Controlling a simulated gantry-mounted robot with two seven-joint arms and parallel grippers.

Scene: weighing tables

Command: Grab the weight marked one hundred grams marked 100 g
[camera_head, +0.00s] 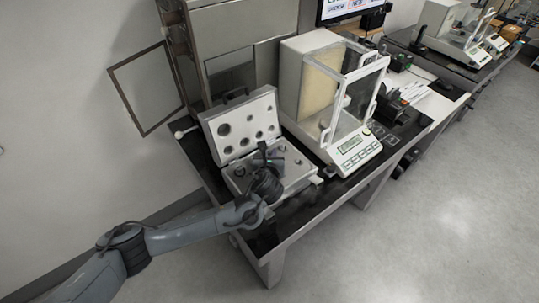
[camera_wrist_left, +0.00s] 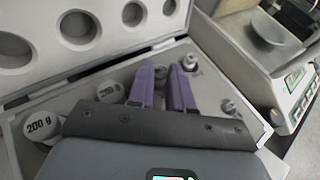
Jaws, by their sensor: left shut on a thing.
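My left gripper (camera_head: 268,163) is over the base of an open light grey weight case (camera_head: 237,131). In the left wrist view the two purple fingers of my left gripper (camera_wrist_left: 163,72) reach down into the case (camera_wrist_left: 75,84) and are closed on a weight, mostly hidden between them. I cannot read its mark. A weight marked 200 g (camera_wrist_left: 40,127) sits at the left. Another weight (camera_wrist_left: 110,91), its label partly covered, is just left of the fingers. Smaller weights (camera_wrist_left: 190,62) and (camera_wrist_left: 228,106) sit to the right. My right gripper is not in view.
A balance with a glass draft shield (camera_head: 350,95) stands close to the right of the case on the dark bench (camera_head: 345,185). The case lid stands open behind the gripper. A monitor (camera_head: 345,8) is at the back. The bench's front edge is near the arm.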

